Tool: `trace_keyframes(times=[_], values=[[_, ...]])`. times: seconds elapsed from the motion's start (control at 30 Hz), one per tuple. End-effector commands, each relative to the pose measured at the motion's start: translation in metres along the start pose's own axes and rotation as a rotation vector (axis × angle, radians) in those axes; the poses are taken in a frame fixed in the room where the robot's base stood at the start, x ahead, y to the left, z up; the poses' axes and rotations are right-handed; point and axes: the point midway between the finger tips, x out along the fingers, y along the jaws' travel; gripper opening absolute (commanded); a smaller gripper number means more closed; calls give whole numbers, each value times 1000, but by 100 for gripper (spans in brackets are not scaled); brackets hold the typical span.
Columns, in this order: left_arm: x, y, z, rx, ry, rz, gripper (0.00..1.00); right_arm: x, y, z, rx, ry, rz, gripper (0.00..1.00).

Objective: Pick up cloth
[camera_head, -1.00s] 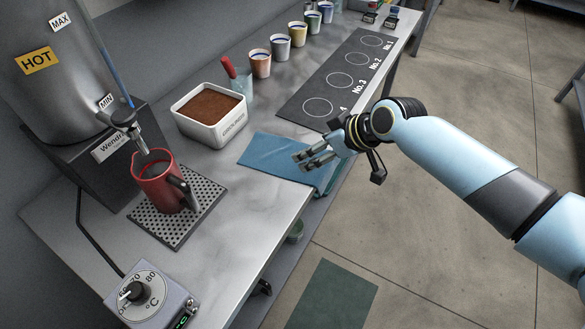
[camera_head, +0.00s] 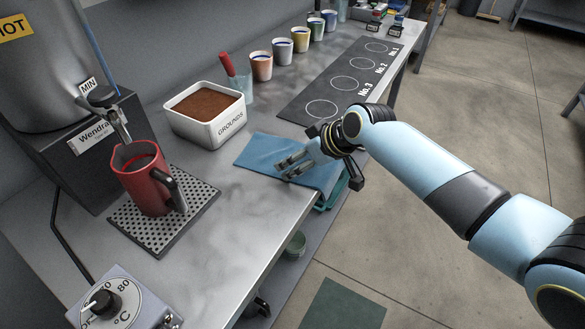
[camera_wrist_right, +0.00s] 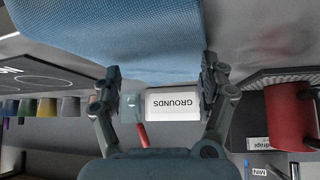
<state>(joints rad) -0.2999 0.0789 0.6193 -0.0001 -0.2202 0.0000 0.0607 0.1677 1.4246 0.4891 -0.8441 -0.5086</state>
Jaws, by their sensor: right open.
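The blue cloth (camera_head: 262,153) lies on the metal counter at its front edge, and part of it hangs over that edge. In the right wrist view the cloth (camera_wrist_right: 110,32) fills the upper middle, just beyond the fingertips. My right gripper (camera_head: 288,166) is over the front part of the cloth, and its arm comes in from the right. Its two fingers (camera_wrist_right: 160,80) are spread wide with nothing held between them. I cannot tell whether the fingertips touch the cloth. My left gripper is not in view.
A white grounds box (camera_head: 205,123) stands behind the cloth, beside a glass with a red-handled tool (camera_head: 229,66). A red jug (camera_head: 146,180) stands on a drip grate (camera_head: 131,226) to the left. A dark numbered mat (camera_head: 335,90) and several cups lie farther back.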

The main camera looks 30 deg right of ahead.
Motion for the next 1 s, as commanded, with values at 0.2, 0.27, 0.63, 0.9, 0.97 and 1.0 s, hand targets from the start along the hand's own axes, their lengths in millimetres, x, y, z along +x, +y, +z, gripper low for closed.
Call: trace_keyframes(times=[0.2,0.27,0.63,0.9,0.97,1.0], values=[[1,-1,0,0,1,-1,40,2,0,-1,0,0,0,77],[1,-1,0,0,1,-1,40,2,0,-1,0,0,0,77],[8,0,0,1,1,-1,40,9,0,1,0,0,0,77],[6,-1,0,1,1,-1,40,8,0,2,-1,-5,0,61],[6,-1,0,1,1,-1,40,8,0,3,-1,-6,0,57],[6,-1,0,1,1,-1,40,8,0,3,-1,-6,0,54]])
